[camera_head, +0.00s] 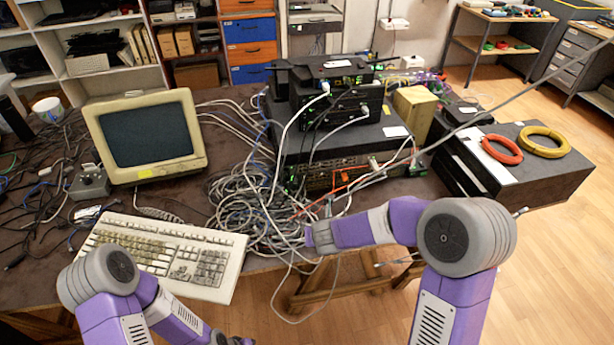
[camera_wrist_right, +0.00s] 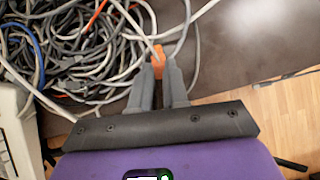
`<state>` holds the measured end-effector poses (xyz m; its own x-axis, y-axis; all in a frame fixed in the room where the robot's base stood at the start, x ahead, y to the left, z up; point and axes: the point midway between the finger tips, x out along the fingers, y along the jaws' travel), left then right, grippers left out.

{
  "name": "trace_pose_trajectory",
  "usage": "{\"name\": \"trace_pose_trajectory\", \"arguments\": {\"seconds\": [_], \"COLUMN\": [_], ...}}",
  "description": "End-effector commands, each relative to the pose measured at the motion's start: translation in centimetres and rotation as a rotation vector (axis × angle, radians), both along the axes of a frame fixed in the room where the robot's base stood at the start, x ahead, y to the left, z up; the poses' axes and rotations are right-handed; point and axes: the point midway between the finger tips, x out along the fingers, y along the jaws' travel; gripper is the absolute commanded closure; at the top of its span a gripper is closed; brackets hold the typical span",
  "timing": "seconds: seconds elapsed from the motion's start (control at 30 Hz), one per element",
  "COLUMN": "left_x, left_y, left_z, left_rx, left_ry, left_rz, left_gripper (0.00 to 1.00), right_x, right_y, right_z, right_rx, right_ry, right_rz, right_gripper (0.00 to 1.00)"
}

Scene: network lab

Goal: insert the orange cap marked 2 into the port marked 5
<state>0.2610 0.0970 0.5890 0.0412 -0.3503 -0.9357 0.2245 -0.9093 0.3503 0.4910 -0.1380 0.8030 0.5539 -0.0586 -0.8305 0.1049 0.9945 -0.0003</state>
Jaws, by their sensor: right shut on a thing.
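My right gripper (camera_wrist_right: 159,72) is shut on a small orange cap (camera_wrist_right: 158,52), which shows between and just beyond its fingertips in the right wrist view. The mark on the cap cannot be read. In the head view the right gripper's hand is in front of the equipment stack, by the tangled cables, and the cap in it is too small to make out. The low rack unit (camera_head: 318,178) at the bottom of the stack has a row of ports with green lights. Their numbers are too small to read. My left gripper is at the bottom edge, its fingers not shown.
Tangled grey cables (camera_head: 240,205) lie left of my right gripper, some hanging over the table's front edge. An orange cable (camera_head: 345,185) crosses before the rack unit. A keyboard (camera_head: 165,255) and monitor (camera_head: 148,135) stand left. Cable coils (camera_head: 543,141) lie on a dark box at right.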

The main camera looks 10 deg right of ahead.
Motion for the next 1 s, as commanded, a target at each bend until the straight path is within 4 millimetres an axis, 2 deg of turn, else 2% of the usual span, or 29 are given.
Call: {"name": "trace_pose_trajectory", "arguments": {"seconds": [0.6, 0.87, 0.9, 1.0], "left_x": [0.0, 0.0, 0.0, 0.0], "left_y": [0.0, 0.0, 0.0, 0.0], "left_z": [3.1, 3.1, 3.1, 3.1], "left_rx": [0.0, 0.0, 0.0, 0.0], "left_ry": [0.0, 0.0, 0.0, 0.0], "left_rz": [0.0, 0.0, 0.0, 0.0], "left_gripper": [0.55, 0.55, 0.55, 0.55], "right_x": [0.0, 0.0, 0.0, 0.0], "right_y": [0.0, 0.0, 0.0, 0.0], "right_z": [3.3, 3.3, 3.3, 3.3], "right_rx": [0.001, 0.001, 0.001, 0.001], "right_ry": [0.0, 0.0, 0.0, 0.0], "right_rz": [-0.001, -0.001, -0.001, -0.001], "right_gripper": [1.0, 1.0, 0.87, 1.0]}}
